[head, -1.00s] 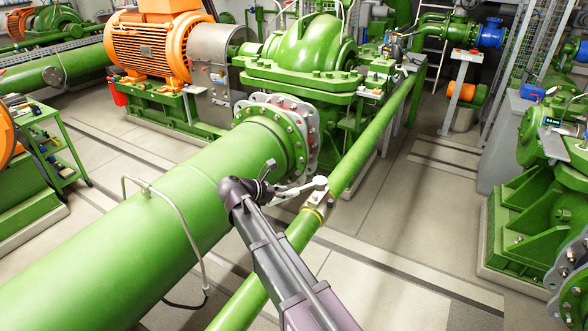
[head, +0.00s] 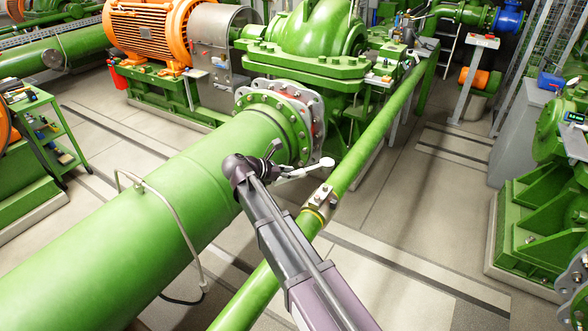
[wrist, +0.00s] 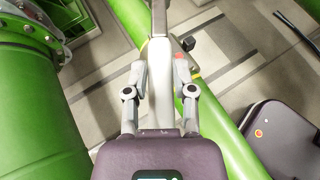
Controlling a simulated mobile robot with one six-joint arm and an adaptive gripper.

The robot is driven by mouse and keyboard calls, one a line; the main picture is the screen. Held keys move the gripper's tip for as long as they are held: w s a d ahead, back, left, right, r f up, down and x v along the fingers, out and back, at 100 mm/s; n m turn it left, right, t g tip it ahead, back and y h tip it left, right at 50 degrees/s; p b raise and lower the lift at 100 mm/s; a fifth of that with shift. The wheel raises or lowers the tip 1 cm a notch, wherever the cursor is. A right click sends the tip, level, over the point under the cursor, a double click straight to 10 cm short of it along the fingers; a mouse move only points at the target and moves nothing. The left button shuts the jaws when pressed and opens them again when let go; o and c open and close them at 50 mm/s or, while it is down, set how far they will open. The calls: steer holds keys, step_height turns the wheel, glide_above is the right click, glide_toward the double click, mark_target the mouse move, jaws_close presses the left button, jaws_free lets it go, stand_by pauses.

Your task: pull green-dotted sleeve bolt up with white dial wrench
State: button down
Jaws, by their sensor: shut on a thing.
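My gripper (head: 278,174) is shut on the white dial wrench (head: 316,166), whose round head points right. The wrench head shows above and behind the two-bolt clamp sleeve (head: 320,199) on the thin green pipe, and looks apart from it. In the wrist view the wrench (wrist: 160,78) runs up between the fingers of my gripper (wrist: 160,92), and its far end is cut off by the top edge. Metal clamp parts show just right of it. I cannot make out a green dot on either bolt.
The thin green pipe (head: 362,148) runs diagonally under the wrench. A thick green pipe (head: 150,225) with a bent thin tube (head: 178,212) lies left of my arm. A bolted flange (head: 297,118) is close behind my gripper.

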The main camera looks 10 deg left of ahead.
steer(key=shift+f, duration=0.1)
stand_by(0.4)
steer(key=shift+f+b, duration=0.15)
steer(key=shift+b, duration=0.25)
steer(key=shift+f+b, duration=2.55)
steer(key=shift+f, duration=0.2)
steer(key=shift+f+b, duration=1.1)
steer(key=shift+b, duration=0.15)
stand_by(0.6)
steer(key=shift+w+a+m+h, duration=0.25)
steer(key=shift+w+m+h, duration=0.05)
steer(key=shift+w+m, duration=0.1)
stand_by(2.1)
